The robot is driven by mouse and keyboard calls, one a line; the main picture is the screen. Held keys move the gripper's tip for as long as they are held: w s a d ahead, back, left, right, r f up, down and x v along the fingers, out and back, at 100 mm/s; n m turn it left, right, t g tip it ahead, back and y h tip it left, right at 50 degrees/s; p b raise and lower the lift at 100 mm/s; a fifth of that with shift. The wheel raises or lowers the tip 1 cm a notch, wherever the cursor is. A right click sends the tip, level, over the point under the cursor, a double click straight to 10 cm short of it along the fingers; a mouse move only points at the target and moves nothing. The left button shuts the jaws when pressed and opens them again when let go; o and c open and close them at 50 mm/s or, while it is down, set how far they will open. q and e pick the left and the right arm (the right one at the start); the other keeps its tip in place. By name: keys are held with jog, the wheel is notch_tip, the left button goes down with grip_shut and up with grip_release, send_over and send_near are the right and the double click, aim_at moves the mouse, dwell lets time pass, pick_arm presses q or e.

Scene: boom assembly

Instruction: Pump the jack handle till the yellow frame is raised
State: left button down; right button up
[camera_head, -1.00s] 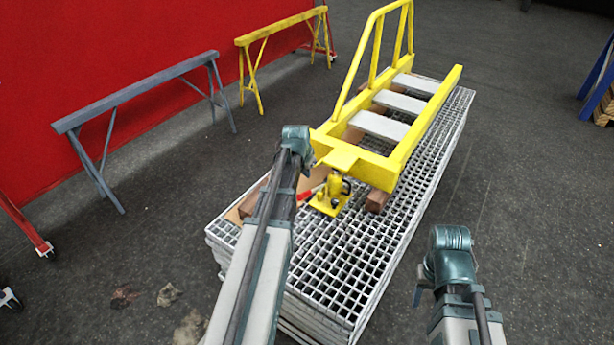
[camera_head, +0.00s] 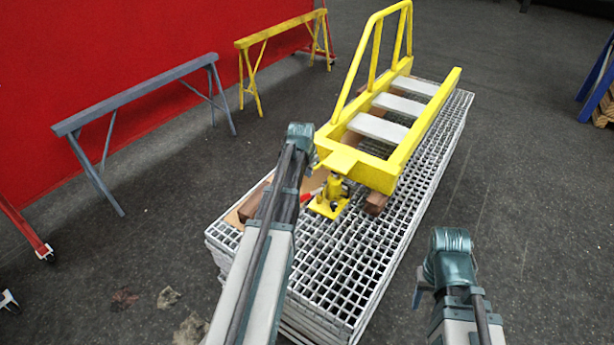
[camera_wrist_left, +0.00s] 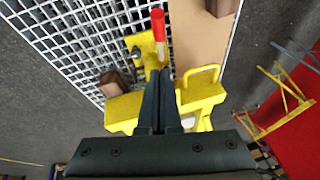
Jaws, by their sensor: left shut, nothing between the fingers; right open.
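The yellow frame (camera_head: 377,172) lies on the grating stack in the head view, its front end over the yellow jack (camera_head: 330,197). The jack stands upright on its base plate. Its handle has a red grip (camera_wrist_left: 158,24), seen in the left wrist view just beyond my fingertips. My left gripper (camera_wrist_left: 164,74) is shut and empty, pointing down beside the jack; I cannot tell whether it touches the handle. In the head view my left wrist hides most of that gripper. My right gripper (camera_head: 418,296) is open, low at the right, away from the frame.
The grating stack (camera_head: 345,290) carries brown wooden blocks (camera_head: 376,202) and a cardboard sheet (camera_wrist_left: 200,45). A grey trestle (camera_head: 140,92) and a yellow trestle (camera_head: 280,30) stand by the red wall (camera_head: 110,45).

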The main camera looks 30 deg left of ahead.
pick_arm(q)
jog(key=b, duration=0.8)
send_over(306, 196)
jog(key=d, duration=0.1)
notch_tip(306, 196, down, 9)
jog(key=shift+s+a+f+b, duration=0.15)
jog(key=shift+f+b, duration=0.3)
jog(key=shift+b, duration=0.05)
jog(key=shift+s+a+f+b, duration=0.1)
jog(key=shift+s+f+b, duration=0.05)
jog(key=shift+f+b, duration=0.3)
jog(key=shift+s+a+f+b, duration=0.15)
jog(key=shift+s+f+b, duration=0.1)
jog(key=shift+b, duration=0.05)
